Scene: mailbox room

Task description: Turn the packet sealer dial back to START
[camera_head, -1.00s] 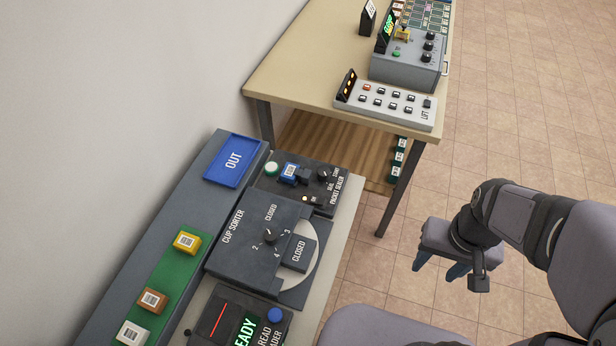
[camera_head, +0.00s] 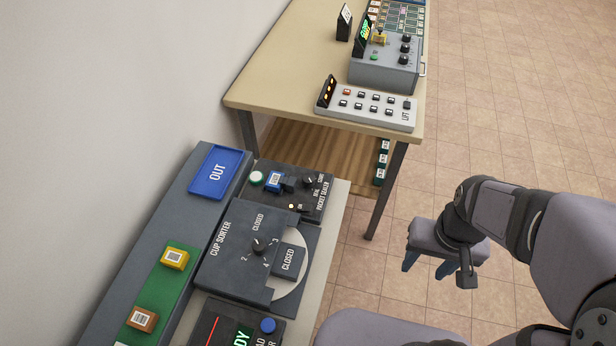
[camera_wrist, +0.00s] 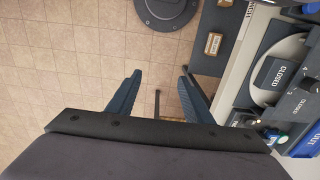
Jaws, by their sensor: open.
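The packet sealer (camera_head: 268,200) is a dark panel at the far end of the bench, with a green-white round button, a blue block, and START and SEAL labels. Its small black dial (camera_head: 308,181) sits near those labels; it is too small to tell which mark it points at. My gripper (camera_head: 427,266) is open and empty, held over the floor to the right of the bench, well apart from the sealer. In the wrist view my gripper (camera_wrist: 160,80) shows two spread blue fingers with floor tiles between them.
A blue OUT tray (camera_head: 217,172) and a green strip with coloured blocks (camera_head: 174,257) run along the wall side. A wooden table (camera_head: 275,60) with control boxes stands beyond. Open floor lies right.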

